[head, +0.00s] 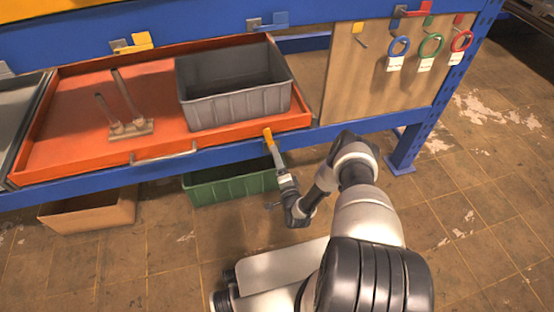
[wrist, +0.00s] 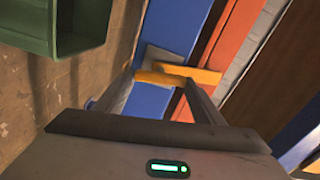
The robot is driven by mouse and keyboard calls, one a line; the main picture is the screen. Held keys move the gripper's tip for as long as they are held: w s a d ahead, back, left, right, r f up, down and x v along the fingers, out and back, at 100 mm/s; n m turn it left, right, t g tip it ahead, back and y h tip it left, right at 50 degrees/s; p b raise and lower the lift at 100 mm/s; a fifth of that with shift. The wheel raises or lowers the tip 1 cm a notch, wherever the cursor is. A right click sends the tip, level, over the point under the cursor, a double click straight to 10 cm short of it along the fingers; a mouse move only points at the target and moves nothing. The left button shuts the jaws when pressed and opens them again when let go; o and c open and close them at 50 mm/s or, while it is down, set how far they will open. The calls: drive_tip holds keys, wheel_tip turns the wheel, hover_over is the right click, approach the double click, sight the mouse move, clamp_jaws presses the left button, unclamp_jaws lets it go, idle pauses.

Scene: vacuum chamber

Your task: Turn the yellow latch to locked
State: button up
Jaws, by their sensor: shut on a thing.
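A yellow latch (wrist: 178,74) with a grey plate behind it sits on the blue beam. It also shows in the head view (head: 268,136), near the front right corner of the orange tray. My gripper (wrist: 166,82) is at the latch, its fingers on either side and shut on it. In the head view my gripper (head: 275,154) reaches up to it from below right. Part of the latch's lower side is hidden by the fingers. Another yellow latch (head: 133,42) sits on the back beam at upper left, away from my gripper. I see no lock marking.
The orange tray (head: 70,118) holds a grey bin (head: 235,112) and a bracket with two rods (head: 128,125). A green bin (head: 228,186) stands below the latch, a cardboard box (head: 88,212) to its left. Colored rings (head: 431,45) hang on the panel at right.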

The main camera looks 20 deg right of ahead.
drive_tip(key=shift+w+m, duration=0.1)
drive_tip(key=shift+m, duration=1)
drive_tip(key=o, duration=1.5)
